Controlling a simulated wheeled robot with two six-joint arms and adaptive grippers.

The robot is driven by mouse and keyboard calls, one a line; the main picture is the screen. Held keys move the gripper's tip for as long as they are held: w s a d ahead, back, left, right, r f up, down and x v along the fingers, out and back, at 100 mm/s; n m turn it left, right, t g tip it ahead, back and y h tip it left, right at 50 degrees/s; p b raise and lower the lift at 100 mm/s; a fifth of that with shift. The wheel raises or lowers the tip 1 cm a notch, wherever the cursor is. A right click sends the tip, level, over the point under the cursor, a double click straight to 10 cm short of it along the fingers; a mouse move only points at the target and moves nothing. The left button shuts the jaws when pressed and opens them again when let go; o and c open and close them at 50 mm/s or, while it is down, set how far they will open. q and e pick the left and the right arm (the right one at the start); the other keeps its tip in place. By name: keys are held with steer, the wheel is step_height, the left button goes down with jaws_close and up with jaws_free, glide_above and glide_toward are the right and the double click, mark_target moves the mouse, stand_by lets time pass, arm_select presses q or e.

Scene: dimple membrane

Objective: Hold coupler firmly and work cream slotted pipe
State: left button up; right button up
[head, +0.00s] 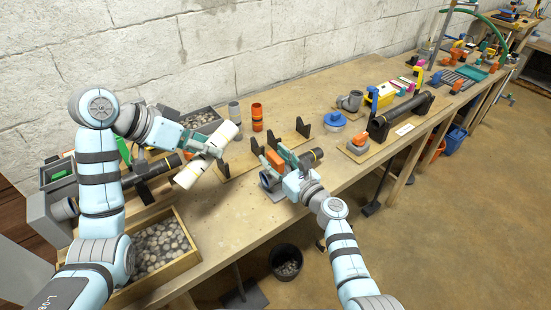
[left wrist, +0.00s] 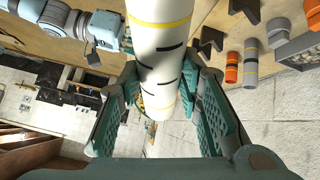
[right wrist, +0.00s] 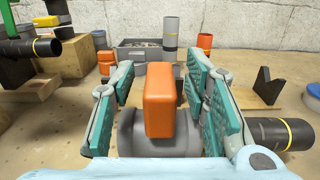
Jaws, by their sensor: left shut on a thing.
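The cream slotted pipe (head: 190,177) has dark slots and yellow bands. My left gripper (head: 207,150) is shut around its middle and holds it tilted above the bench; the pipe also shows between the fingers in the left wrist view (left wrist: 162,45). A grey coupler (right wrist: 160,140) with an orange block-shaped top (right wrist: 159,100) sits low between the fingers of my right gripper (right wrist: 160,95). Those fingers are open, with gaps on both sides of the orange part. In the head view the coupler (head: 268,181) is partly hidden by my right gripper.
A black pipe with a yellow band (right wrist: 280,134) lies right of the coupler. Black V-shaped supports (head: 302,127) stand on a board behind. Upright grey (head: 234,111) and orange (head: 257,114) pipe pieces stand at the back. A wooden box of stones (head: 160,250) is at the front left.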

jaws_close()
arm_select(q)
steer(key=f+g, duration=0.1)
steer(key=f, duration=0.5)
steer(key=f+m+g+y, duration=0.1)
steer(key=f, duration=0.5)
steer(key=f+m+g+y, duration=0.1)
steer(key=f, duration=0.5)
steer(key=shift+s+a+g, duration=0.2)
steer(key=shift+a+g, duration=0.1)
steer(key=shift+a, duration=0.05)
steer(key=shift+m, duration=0.4)
